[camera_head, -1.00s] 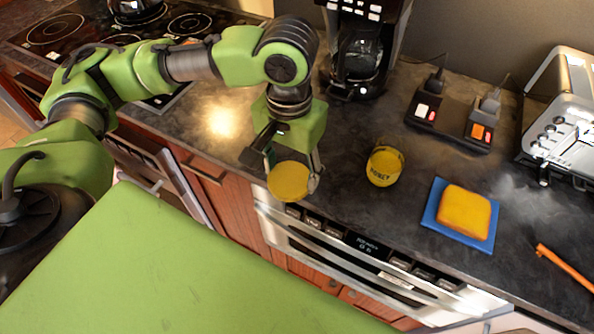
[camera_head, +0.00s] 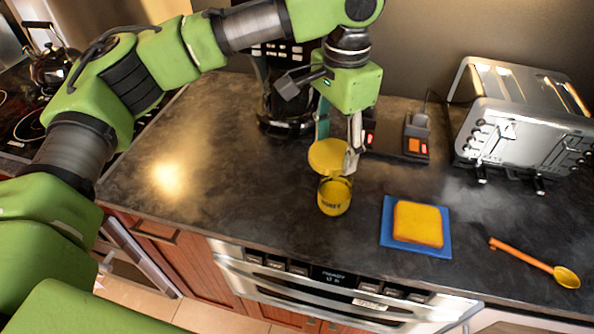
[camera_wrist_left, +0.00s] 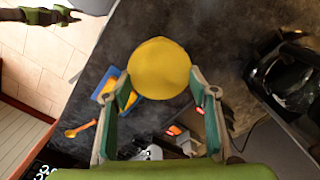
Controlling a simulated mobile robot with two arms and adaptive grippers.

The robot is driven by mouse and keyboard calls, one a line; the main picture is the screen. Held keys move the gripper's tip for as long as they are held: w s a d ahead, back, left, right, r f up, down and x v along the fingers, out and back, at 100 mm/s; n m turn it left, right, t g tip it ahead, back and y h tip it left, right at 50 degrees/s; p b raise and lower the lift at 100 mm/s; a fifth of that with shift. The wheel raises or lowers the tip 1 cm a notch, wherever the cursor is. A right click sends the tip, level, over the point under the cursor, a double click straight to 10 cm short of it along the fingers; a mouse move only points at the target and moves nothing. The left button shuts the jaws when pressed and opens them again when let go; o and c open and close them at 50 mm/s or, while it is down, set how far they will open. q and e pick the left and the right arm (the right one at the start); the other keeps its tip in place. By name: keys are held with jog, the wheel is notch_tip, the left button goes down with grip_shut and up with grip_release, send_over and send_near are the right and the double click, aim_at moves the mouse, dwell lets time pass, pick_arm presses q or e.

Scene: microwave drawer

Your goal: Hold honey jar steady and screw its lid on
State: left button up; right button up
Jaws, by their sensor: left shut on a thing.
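The honey jar (camera_head: 334,197) stands upright on the dark counter, with yellow content and dark lettering. My left gripper (camera_head: 338,147) is shut on the round yellow lid (camera_head: 328,155) and holds it over the jar. The lid overlaps the jar's top in the head view, so I cannot tell whether they touch. In the left wrist view the lid (camera_wrist_left: 159,68) sits between the two fingers and hides the jar. My right gripper (camera_wrist_left: 68,15) shows small at the upper left of that view, away from the jar; its jaw opening is too small to tell.
Right of the jar lie a blue board (camera_head: 387,233) with bread (camera_head: 418,223) and an orange spoon (camera_head: 535,263). A toaster (camera_head: 522,130), a switch box (camera_head: 400,150) and a coffee maker (camera_head: 285,115) stand behind. The counter left of the jar is clear.

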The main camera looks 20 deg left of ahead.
aim_at(344, 149)
pick_arm(q)
jog(key=shift+w+d+r+m, duration=0.55)
jog(key=shift+d+r+m, duration=0.05)
jog(key=shift+d+r, duration=0.25)
jog(key=shift+f, duration=2.05)
pick_arm(e)
jog(key=shift+o, duration=0.3)
